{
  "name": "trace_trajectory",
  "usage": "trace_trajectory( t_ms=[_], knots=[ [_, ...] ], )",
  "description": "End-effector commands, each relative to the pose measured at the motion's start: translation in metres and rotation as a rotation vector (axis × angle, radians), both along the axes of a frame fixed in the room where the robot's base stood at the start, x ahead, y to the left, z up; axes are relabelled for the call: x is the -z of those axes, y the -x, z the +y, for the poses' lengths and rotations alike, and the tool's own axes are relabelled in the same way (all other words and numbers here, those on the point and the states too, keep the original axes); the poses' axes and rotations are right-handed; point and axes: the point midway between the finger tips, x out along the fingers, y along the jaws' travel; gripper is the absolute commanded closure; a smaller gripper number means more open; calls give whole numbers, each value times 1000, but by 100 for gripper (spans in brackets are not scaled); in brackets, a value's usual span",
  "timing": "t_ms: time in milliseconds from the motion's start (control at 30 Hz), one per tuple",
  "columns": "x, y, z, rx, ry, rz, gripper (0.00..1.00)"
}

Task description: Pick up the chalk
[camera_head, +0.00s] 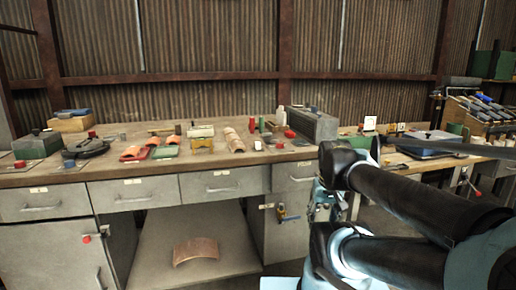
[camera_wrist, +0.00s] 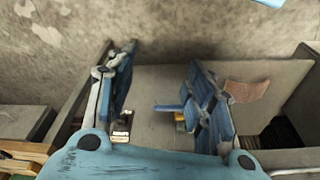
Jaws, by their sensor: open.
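I cannot make out the chalk for certain in either view. Many small items lie on the long workbench (camera_head: 60,178) in the head view, too small to tell apart. My gripper (camera_wrist: 163,56) is open and empty in the wrist view, its two blue fingers spread apart. In the head view it is mostly hidden by my own arm, low at the front right of the bench. Between and beyond the fingers are the grey cabinet surface and a small blue and yellow item (camera_wrist: 178,115), apart from them.
A curved tan tile (camera_head: 196,250) lies on the low shelf under the bench and shows in the wrist view (camera_wrist: 246,90). A grey metal box (camera_head: 312,124) stands on the bench. Red and green trays (camera_head: 165,152) lie mid-bench. Grey drawers (camera_head: 223,186) line the bench front.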

Motion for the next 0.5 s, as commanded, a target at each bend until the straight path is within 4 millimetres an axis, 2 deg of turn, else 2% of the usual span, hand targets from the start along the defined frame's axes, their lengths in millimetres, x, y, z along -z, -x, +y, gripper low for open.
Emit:
trace_trajectory(
  t_ms=[167, 300, 500],
  knots=[
    [-54, -36, 13, 123, -31, 21, 52],
    [-105, -72, 27, 264, -59, 43, 52],
    [-170, -126, 53, 465, -92, 76, 52]
  ],
)
